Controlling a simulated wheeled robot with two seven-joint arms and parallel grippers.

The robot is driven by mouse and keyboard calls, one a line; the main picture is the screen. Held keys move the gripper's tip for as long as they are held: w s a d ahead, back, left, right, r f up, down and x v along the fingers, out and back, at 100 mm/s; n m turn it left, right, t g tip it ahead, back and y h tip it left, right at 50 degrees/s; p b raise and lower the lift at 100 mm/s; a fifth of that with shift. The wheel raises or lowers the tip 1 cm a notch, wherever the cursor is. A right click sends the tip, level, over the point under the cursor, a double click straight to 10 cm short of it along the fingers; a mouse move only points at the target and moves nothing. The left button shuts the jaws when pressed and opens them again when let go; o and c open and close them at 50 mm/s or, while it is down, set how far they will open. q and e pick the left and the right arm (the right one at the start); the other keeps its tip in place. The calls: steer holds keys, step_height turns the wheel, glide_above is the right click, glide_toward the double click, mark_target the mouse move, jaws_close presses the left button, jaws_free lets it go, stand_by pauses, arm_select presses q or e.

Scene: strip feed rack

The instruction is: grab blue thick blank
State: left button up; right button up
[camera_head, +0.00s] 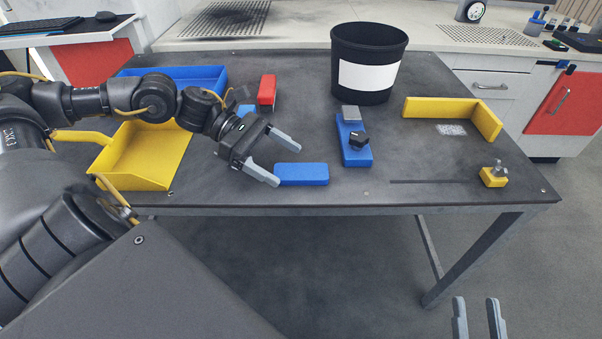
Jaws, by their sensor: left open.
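A blue flat block, which looks like the blue thick blank (301,174), lies on the dark table near its front edge. My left gripper (288,165) is open at the block's left end. Its near finger tip is beside the block's left end, and its far finger tip is just behind the block. I cannot tell how high the fingers are above the table or whether they touch the block. My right gripper (476,301) shows only its two fingers at the bottom right, apart and empty, in front of the table.
A blue fixture (357,155) with a dark knob stands right of the block. A black bin (366,75), a red block (267,88), a yellow tray (130,172) and a blue tray (213,72) are around. A yellow corner stop (440,110) and small yellow clamp (494,179) sit at right.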

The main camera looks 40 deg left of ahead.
mark_target(299, 171)
arm_select(q)
steer(key=shift+x, duration=1.6)
steer(key=shift+f, duration=0.1)
steer(key=shift+c, duration=0.2)
jaws_close()
